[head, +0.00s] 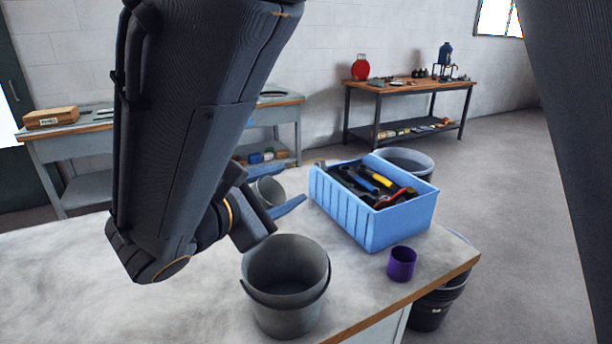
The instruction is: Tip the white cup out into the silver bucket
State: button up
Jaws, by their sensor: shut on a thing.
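The silver bucket (286,312) stands upright on the near worktop, its open top facing up and its inside looking empty from here. My gripper (280,180) has blue fingers and is shut on the white cup (270,190). The cup looks pale grey in this light and sits behind and above the bucket in the picture. My wrist and arm hide part of the cup, so its exact tilt and contents cannot be told.
A blue crate (400,228) of tools stands right of the gripper. A purple cup (402,263) stands near the worktop's right edge (440,276). Dark bins stand on the floor beyond that edge. The worktop (130,290) left of the bucket is clear.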

aim_at(268, 188)
jog(key=r+n+p, duration=0.1)
jog(key=a+r+n+h+p, duration=0.1)
jog(key=p, duration=0.1)
jog(key=shift+w+r, duration=0.1)
jog(key=shift+r, duration=0.05)
jog(key=a+r+n+p, duration=0.1)
jog(key=n+p, duration=0.1)
jog(key=n+t+h+p, duration=0.1)
jog(key=p, duration=0.2)
jog(key=shift+w+a+r+n, duration=0.2)
jog(key=shift+a+r+n, duration=0.2)
jog(key=shift+w+a+r+n+h+p, duration=0.1)
jog(key=shift+a+r+n+h+p, duration=0.2)
jog(key=shift+n+p, duration=0.55)
jog(key=shift+a, duration=0.1)
